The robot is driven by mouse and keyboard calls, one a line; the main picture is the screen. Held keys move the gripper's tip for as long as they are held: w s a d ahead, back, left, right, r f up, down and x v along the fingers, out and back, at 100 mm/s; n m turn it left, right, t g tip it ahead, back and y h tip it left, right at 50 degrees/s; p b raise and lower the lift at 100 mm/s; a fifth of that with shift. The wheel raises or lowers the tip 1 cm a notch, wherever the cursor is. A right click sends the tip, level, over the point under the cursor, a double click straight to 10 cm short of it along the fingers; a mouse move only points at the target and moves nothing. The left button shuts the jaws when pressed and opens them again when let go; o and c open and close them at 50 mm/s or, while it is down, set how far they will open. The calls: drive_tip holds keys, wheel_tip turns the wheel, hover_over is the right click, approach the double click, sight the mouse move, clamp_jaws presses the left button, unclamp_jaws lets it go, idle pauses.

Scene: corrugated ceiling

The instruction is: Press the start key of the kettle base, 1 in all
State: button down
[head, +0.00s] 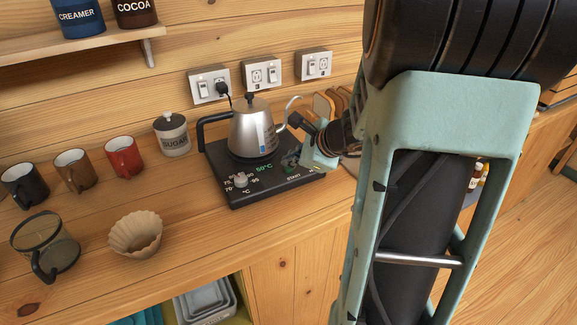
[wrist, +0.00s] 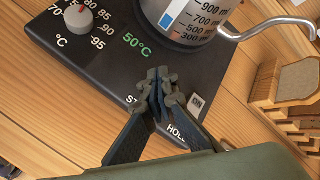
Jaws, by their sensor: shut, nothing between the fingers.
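The black kettle base (head: 230,190) sits on the wooden counter with a steel kettle (head: 250,135) on it. The base also shows in the wrist view (wrist: 85,55), with a dial (wrist: 78,18) and a green 50°C readout (wrist: 143,42). My gripper (wrist: 160,88) is shut and empty, its fingertips over the front right of the base. It also shows in the head view (head: 291,160), right of the kettle. The fingers cover most of the "ST…" lettering and the start key. A pale "ON" key (wrist: 198,103) is right of the fingertips. I cannot tell whether the tips touch the base.
A sugar jar (head: 172,135), several mugs (head: 123,157), a paper filter (head: 135,233) and a glass carafe (head: 45,245) stand to the left. Wall outlets (head: 260,75) are behind. A wooden rack (wrist: 285,85) stands right.

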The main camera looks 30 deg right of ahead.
sight(290, 168)
drive_tip(key=shift+r+p, duration=0.75)
drive_tip(key=shift+r, duration=0.1)
wheel_tip(290, 168, up, 5)
drive_tip(key=p, duration=0.4)
drive_tip(key=shift+r, duration=0.1)
idle(0.6)
